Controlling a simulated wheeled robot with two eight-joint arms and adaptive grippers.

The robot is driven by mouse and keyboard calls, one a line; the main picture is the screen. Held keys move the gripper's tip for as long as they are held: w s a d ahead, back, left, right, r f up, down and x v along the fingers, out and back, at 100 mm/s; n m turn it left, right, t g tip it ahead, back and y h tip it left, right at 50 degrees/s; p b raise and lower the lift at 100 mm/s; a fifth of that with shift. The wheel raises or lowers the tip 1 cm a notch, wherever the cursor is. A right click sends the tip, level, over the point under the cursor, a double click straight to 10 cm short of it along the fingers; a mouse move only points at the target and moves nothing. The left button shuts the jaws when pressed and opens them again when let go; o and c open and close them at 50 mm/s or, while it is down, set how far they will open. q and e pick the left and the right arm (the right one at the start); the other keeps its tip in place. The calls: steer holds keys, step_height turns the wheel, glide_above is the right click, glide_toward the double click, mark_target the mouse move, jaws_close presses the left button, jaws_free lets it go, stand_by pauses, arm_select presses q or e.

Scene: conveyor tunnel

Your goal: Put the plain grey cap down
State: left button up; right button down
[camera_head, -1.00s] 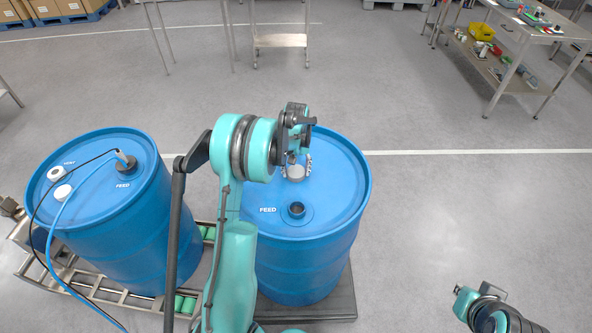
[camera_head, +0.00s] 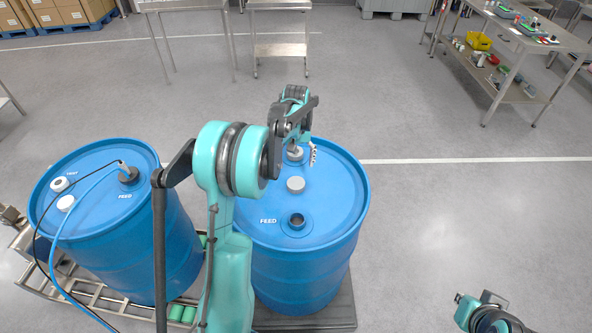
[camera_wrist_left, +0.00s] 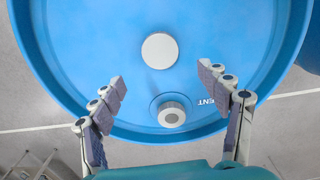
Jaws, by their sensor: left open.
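The plain grey cap (camera_head: 296,184) lies flat on the lid of the right blue drum (camera_head: 340,190), between the lid's FEED opening and its VENT fitting. It also shows as a pale disc in the left wrist view (camera_wrist_left: 159,50). My left gripper (camera_head: 303,152) is open and empty over the far part of the lid, apart from the cap. In the left wrist view its spread fingers (camera_wrist_left: 161,82) stand either side of the VENT fitting (camera_wrist_left: 171,114), with clear space on both sides. Part of my right arm shows at the lower right; its fingers are not visible.
The FEED opening (camera_head: 297,220) is uncovered. A second blue drum (camera_head: 140,240) with a hose and cable stands at left on a roller conveyor (camera_head: 90,290). Steel tables stand at the back, one (camera_head: 520,35) holding small items. The floor at right is clear.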

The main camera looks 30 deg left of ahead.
arm_select(q)
steer(key=s+d+r+m+t, duration=0.3)
steer(key=s+d+r, duration=0.6)
steer(key=d+r, duration=0.15)
steer(key=s+d+m+t, duration=0.2)
steer(key=s+d, duration=0.2)
steer(key=s, duration=0.3)
steer(key=s+d+f+m+t, duration=0.1)
steer(key=s+d, duration=0.3)
steer(key=s, duration=0.4)
steer(key=shift+s+m+t, duration=0.15)
steer(key=shift+m+t, duration=0.25)
steer(key=shift+t, duration=0.2)
steer(key=shift+d, duration=0.1)
